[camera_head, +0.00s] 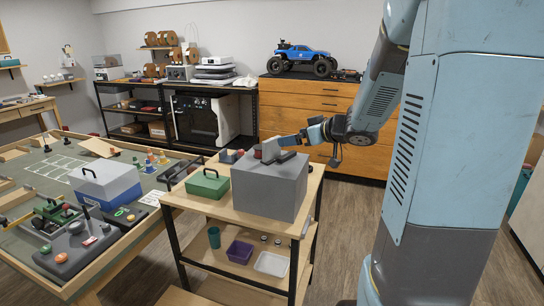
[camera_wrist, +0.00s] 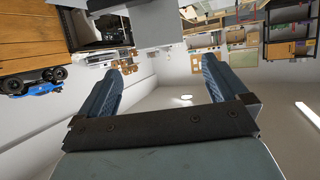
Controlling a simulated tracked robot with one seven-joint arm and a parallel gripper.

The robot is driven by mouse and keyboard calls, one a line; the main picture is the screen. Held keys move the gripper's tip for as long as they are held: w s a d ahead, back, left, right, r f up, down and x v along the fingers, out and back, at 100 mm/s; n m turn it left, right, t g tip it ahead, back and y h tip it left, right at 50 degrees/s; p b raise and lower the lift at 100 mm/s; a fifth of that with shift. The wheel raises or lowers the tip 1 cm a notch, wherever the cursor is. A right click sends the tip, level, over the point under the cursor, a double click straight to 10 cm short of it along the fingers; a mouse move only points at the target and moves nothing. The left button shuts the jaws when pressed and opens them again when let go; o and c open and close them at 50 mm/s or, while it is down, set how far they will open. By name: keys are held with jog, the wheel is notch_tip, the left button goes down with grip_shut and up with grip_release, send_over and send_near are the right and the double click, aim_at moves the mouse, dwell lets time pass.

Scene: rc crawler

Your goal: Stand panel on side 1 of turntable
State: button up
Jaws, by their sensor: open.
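My gripper (camera_wrist: 163,74) is open and empty in the wrist view, with its two blue-grey fingers well apart and only the room beyond them. In the head view my arm reaches left from the blue column and ends just above or behind a grey box (camera_head: 268,190) on the wooden cart. A small light grey piece shows over the box top. I cannot tell whether it is part of my gripper or a separate thing. I cannot make out the panel or the turntable for certain in either view.
A green case (camera_head: 208,183) stands on the cart left of the grey box. The workbench at left holds a blue-and-white box (camera_head: 106,182) and a grey unit with an orange button (camera_head: 62,257). Wooden drawers (camera_head: 310,100) stand behind, carrying a blue truck (camera_head: 300,57).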

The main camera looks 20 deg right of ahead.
aim_at(274, 139)
jog(key=x, duration=1.3)
jog(key=shift+d+f, duration=0.1)
jog(key=c, duration=0.9)
